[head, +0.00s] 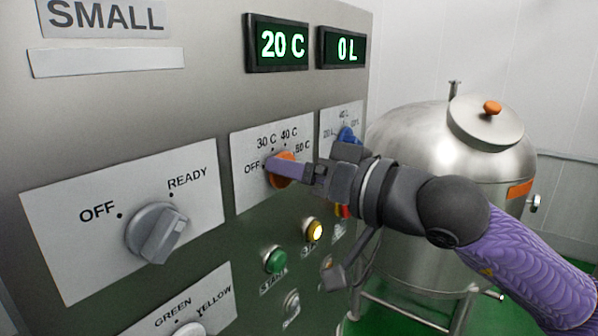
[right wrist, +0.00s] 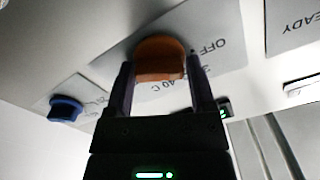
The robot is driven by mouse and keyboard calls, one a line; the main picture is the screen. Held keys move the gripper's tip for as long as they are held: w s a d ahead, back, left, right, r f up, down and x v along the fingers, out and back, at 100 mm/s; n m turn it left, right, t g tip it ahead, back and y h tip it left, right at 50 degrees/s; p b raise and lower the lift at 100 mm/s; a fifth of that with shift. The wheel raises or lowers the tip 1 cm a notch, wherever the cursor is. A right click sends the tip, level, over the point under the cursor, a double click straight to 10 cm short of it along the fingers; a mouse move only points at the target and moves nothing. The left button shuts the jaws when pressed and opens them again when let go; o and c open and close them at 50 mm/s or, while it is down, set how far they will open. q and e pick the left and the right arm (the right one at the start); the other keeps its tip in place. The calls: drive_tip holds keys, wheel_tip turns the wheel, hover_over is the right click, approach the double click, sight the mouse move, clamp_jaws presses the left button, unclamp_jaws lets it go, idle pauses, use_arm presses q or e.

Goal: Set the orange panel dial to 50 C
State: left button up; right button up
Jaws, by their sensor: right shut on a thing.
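The orange dial (head: 281,170) sits on a white plate (head: 240,202) marked OFF, 30 C, 40 C and 50 C, the last partly covered by my gripper. My right gripper (head: 290,171) is shut on the dial, coming from the right. In the right wrist view the orange dial (right wrist: 158,58) lies between the two fingers of my right gripper (right wrist: 158,85). Which mark the dial points to cannot be told, as the fingers hide part of it. The green display (head: 278,43) above reads 20 C. My left gripper is not in view.
A grey OFF/READY knob (head: 156,231) is to the left. A blue dial (head: 348,135) is just right of the gripper, under a 0 L display (head: 342,48). A green button (head: 275,260) and a lit yellow button (head: 314,230) are below. A steel tank (head: 420,150) stands behind my arm.

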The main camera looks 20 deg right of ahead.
drive_tip(key=shift+f+m+b, duration=0.2)
drive_tip(key=shift+m+b, duration=0.7)
drive_tip(key=shift+b, duration=0.15)
drive_tip(key=m+b, duration=0.2)
drive_tip(key=shift+w+m, duration=0.1)
drive_tip(key=shift+m, duration=0.3)
drive_tip(key=m+b, duration=0.2)
drive_tip(key=m, duration=0.1)
drive_tip(key=shift+d+m, duration=0.1)
drive_tip(key=shift+m, duration=0.2)
drive_tip(key=m+b, duration=0.2)
drive_tip(key=m, duration=0.1)
drive_tip(key=shift+f+m, duration=0.1)
drive_tip(key=shift+m, duration=0.2)
drive_tip(key=m+b, duration=0.1)
drive_tip(key=m, duration=0.2)
drive_tip(key=shift+m, duration=0.3)
drive_tip(key=m+b, duration=0.1)
drive_tip(key=m, duration=0.2)
drive_tip(key=shift+f+m+b, duration=0.1)
drive_tip(key=shift+m+b, duration=0.2)
drive_tip(key=m+b, duration=0.1)
drive_tip(key=m, duration=0.3)
drive_tip(key=shift+f, duration=0.1)
drive_tip(key=shift+m+b, duration=0.3)
drive_tip(key=shift+m, duration=1.4)
